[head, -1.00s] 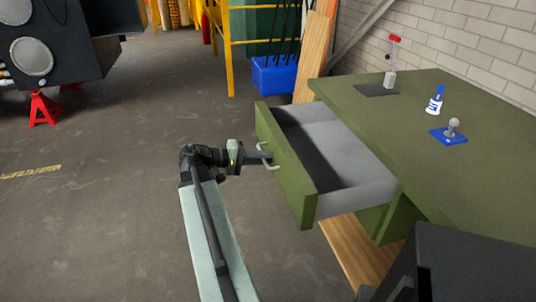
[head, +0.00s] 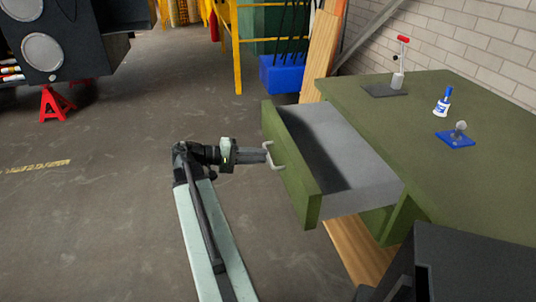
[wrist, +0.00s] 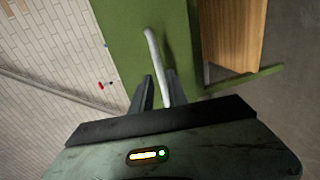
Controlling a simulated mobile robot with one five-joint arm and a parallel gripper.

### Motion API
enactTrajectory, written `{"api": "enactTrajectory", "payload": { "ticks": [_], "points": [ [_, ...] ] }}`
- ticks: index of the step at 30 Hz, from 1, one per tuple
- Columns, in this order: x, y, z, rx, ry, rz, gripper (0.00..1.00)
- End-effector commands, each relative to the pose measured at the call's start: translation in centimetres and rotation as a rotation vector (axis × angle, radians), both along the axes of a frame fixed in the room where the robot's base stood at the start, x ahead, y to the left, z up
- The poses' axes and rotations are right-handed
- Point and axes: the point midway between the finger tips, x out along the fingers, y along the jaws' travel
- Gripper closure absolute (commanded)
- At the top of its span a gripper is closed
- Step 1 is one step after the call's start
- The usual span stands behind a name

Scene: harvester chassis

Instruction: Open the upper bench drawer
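The upper bench drawer (head: 290,165) is pulled well out of the green bench (head: 455,170) in the head view. Its grey inside shows and looks empty. Its pale bar handle (head: 276,165) is on the green front. My gripper (head: 266,154) is at the handle, in front of the drawer face. In the wrist view the handle (wrist: 153,48) runs in between the two dark fingertips of my gripper (wrist: 159,84). The fingers stand apart, with a gap on at least one side of the bar, so my gripper looks open around it.
On the bench top are a red-topped tool (head: 400,65), a blue-and-white bottle (head: 442,101) and a blue-based item (head: 456,138). A blue bin (head: 281,75) and a yellow frame (head: 238,60) stand behind. A red stand (head: 54,103) is far left. The floor left of the drawer is clear.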

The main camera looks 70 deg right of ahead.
Motion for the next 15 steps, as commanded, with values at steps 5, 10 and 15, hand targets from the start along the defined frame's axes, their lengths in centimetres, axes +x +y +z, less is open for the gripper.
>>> {"api": "enactTrajectory", "payload": {
  "ticks": [5, 10, 15],
  "points": [
    [2.6, 1.6, 0.8, 0.0, 0.001, 0.003, 0.81],
    [3.3, 2.1, 0.9, 0.0, 0.001, 0.001, 0.81],
    [3.2, 2.2, 0.8, 0.0, 0.001, 0.001, 0.81]
  ]
}}
